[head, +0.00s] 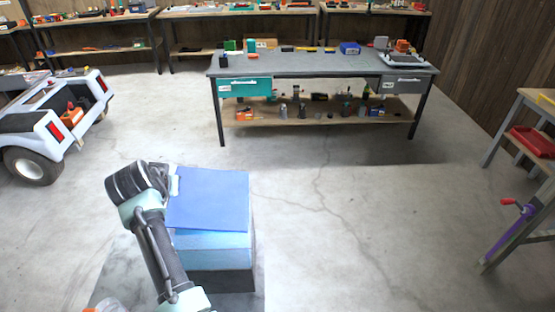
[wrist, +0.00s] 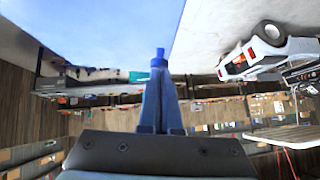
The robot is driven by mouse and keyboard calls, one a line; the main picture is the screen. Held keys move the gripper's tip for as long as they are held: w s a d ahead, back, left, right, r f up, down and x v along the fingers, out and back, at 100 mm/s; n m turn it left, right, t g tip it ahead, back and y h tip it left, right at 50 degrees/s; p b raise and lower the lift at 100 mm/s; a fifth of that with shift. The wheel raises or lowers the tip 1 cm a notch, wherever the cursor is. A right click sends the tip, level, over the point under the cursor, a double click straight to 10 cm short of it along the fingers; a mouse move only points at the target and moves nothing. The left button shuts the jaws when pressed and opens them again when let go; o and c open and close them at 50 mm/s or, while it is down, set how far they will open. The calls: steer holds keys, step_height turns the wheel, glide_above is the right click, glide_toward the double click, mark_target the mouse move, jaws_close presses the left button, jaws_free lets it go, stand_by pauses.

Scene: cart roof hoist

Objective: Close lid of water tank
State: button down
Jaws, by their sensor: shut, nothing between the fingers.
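The water tank (head: 213,250) is a light-blue box with a darker lower part, at the lower middle left in the head view. Its flat blue lid (head: 212,200) shows above it and looks tilted; how wide it stands open I cannot tell. In the wrist view the lid (wrist: 95,28) fills the upper left, close by. My gripper (wrist: 159,58) is shut and empty, its blue fingertips near the lid's edge. Whether they touch it is unclear. In the head view my arm stands at the lid's left side, and the fingers are largely hidden.
A grey workbench (head: 300,64) with tools and a loaded lower shelf stands at the back. A white cart (head: 45,125) is at the left. A wooden table (head: 530,95) with a red tray (head: 535,141) stands at the right. The concrete floor between is clear.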

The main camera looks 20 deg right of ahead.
mark_target(170, 201)
steer(key=shift+w+a+f+h+b, duration=0.1)
steer(key=shift+a+f+h+b, duration=0.05)
steer(key=shift+f, duration=0.25)
steer(key=shift+a+f+h+b, duration=0.1)
steer(key=shift+f+h+b, duration=0.05)
steer(key=shift+f, duration=0.2)
steer(key=shift+w+a+f+b, duration=0.1)
steer(key=shift+a+f+b, duration=0.1)
steer(key=shift+f+b, duration=0.2)
steer(key=shift+w+a+f+b, duration=0.15)
steer(key=shift+f+b, duration=0.15)
steer(key=shift+f, duration=0.2)
steer(key=shift+s, duration=0.1)
steer(key=shift+s+f, duration=0.1)
steer(key=shift+f, duration=0.05)
